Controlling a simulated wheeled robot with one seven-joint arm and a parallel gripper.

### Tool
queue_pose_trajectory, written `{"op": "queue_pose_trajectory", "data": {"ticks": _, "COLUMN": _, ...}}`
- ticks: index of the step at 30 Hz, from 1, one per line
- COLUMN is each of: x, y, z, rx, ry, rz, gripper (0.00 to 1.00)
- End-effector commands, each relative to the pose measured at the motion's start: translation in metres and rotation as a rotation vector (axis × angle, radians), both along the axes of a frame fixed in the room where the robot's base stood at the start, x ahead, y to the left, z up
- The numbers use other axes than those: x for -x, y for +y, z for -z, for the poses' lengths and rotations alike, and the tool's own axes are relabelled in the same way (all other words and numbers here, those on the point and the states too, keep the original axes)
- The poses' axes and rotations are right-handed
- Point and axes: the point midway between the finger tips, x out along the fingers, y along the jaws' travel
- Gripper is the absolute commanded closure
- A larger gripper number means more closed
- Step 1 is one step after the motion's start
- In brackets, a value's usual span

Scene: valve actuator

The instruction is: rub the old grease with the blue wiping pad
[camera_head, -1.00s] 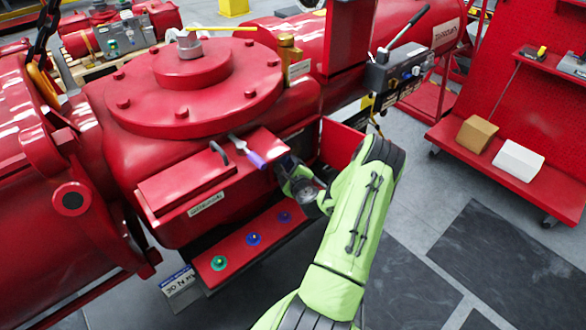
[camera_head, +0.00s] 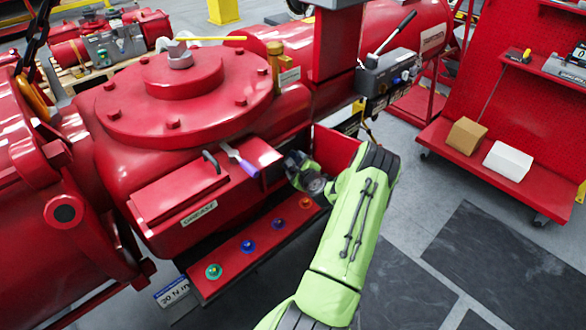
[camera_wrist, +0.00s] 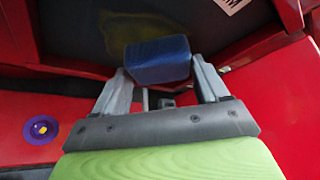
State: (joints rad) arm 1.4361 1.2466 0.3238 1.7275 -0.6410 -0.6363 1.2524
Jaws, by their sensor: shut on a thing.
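The blue wiping pad (camera_wrist: 158,62) is between the two fingers of my gripper (camera_wrist: 158,72), which is shut on it. In the wrist view the pad is in front of a dark recessed surface (camera_wrist: 60,25). A dull brownish smear (camera_wrist: 122,32), which looks like the old grease, shows on that surface just behind and left of the pad. I cannot tell whether the pad touches it. In the head view my gripper (camera_head: 297,166) is at the dark opening in the red housing's side, beside the open red door (camera_head: 335,148). The pad is hidden there.
A purple-handled scraper (camera_head: 240,160) lies on the housing ledge, next to a closed red lid (camera_head: 180,195). Several coloured knobs (camera_head: 249,246) line the low red step. A red cart (camera_head: 480,165) with two blocks stands at the right. Floor between is clear.

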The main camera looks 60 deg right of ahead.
Motion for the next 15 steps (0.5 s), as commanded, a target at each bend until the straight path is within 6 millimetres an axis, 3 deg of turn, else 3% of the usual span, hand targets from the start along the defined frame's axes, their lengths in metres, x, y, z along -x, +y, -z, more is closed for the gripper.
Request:
{"op": "queue_pose_trajectory", "data": {"ticks": 9, "x": 0.007, "y": -0.029, "z": -0.001, "rx": 0.006, "ry": -0.004, "rz": 0.001, "gripper": 0.51}}
{"op": "queue_pose_trajectory", "data": {"ticks": 15, "x": 0.010, "y": -0.035, "z": -0.001, "rx": 0.005, "ry": -0.004, "rz": 0.003, "gripper": 0.51}}
